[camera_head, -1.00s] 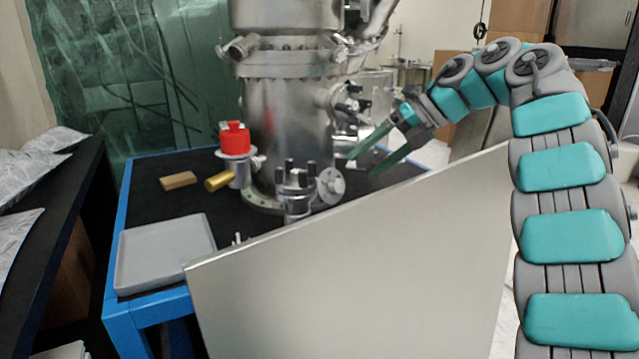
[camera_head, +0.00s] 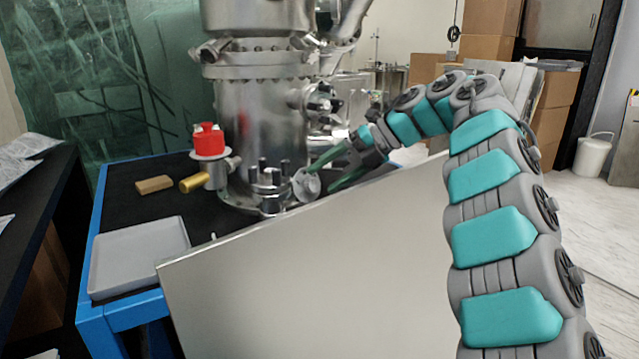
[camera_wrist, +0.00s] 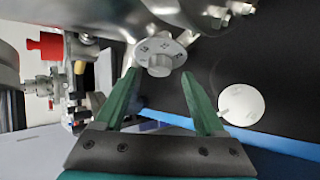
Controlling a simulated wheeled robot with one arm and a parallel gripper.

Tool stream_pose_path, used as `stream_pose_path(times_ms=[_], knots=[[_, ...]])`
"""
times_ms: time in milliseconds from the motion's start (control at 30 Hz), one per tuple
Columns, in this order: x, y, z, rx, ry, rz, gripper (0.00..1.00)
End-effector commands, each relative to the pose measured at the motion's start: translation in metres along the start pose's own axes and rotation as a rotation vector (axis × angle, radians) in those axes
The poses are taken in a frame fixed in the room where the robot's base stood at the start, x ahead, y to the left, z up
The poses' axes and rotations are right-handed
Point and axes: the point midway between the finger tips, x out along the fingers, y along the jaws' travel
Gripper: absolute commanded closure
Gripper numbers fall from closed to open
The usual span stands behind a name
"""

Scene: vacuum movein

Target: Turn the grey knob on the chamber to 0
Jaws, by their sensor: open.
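The steel chamber (camera_head: 255,125) stands upright on the black table top. The grey knob (camera_head: 306,186) sits on a round plate low on the chamber's right front. In the wrist view the knob (camera_wrist: 159,65) is a short stub at the centre of a pale dial plate (camera_wrist: 160,46) with dark marks, too small to read. My gripper (camera_head: 322,181) is open, with green fingers close to the plate's right side. In the wrist view my gripper (camera_wrist: 160,73) has its fingertips on either side of the knob, and I cannot tell whether they touch it.
A red-topped valve (camera_head: 208,140), a brass cylinder (camera_head: 195,183), a brown block (camera_head: 154,185) and a grey tray (camera_head: 96,262) are at the left. A large pale panel (camera_head: 310,270) stands in front. A white disc (camera_wrist: 241,102) lies right of my fingers.

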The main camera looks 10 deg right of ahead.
Motion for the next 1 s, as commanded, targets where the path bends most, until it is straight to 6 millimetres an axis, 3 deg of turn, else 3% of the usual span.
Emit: stream_pose_path(times_ms=[233, 600, 1000], knots=[[0.022, 0.001, 0.0, -0.002, 0.002, 0.0, 0.28], [0.026, 0.001, 0.0, -0.002, 0.001, 0.001, 0.29], [0.026, 0.001, 0.0, -0.002, 0.001, 0.001, 0.74]])
